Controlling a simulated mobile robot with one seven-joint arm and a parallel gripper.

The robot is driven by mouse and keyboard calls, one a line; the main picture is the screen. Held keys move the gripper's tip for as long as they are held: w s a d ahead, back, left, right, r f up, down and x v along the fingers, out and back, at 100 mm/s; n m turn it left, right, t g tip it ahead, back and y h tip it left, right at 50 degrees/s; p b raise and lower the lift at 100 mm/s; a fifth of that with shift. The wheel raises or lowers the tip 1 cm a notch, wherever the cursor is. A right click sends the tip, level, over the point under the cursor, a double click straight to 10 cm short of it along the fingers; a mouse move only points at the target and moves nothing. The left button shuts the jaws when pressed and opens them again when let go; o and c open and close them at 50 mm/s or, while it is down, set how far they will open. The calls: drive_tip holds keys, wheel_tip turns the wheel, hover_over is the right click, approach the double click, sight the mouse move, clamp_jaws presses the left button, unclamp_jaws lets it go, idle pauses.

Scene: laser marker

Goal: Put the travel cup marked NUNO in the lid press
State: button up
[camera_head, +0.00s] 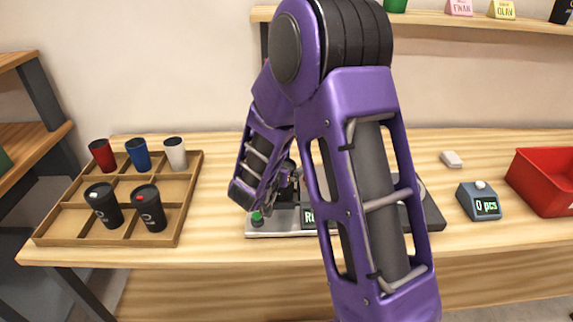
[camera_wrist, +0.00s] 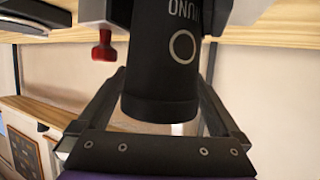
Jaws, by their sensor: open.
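The black travel cup marked NUNO (camera_wrist: 160,60) shows in the wrist view, with its lettering upside down in the picture. It stands between the two fingers of my gripper (camera_wrist: 165,95), which are apart around it. Pale machine parts (camera_wrist: 232,8) are close beside the cup at the top of that view. In the head view my gripper (camera_head: 288,183) is over the bench machine, largely hidden by my purple arm. The machine's pale base (camera_head: 285,234) has a green button (camera_head: 257,216) and a partly covered display. I cannot tell whether this machine is the lid press.
A wooden compartment tray (camera_head: 190,205) at left holds red, blue and white cups and two dark lidded cups. A counter reading 0 pcs (camera_head: 480,202) and a red bin (camera_head: 545,185) stand at right. A red knob (camera_wrist: 104,46) is near the cup.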

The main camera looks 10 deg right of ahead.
drive_tip(key=p+v, duration=0.1)
drive_tip(key=v, duration=1.1)
drive_tip(key=shift+p, duration=0.35)
drive_tip(key=shift+r, duration=0.15)
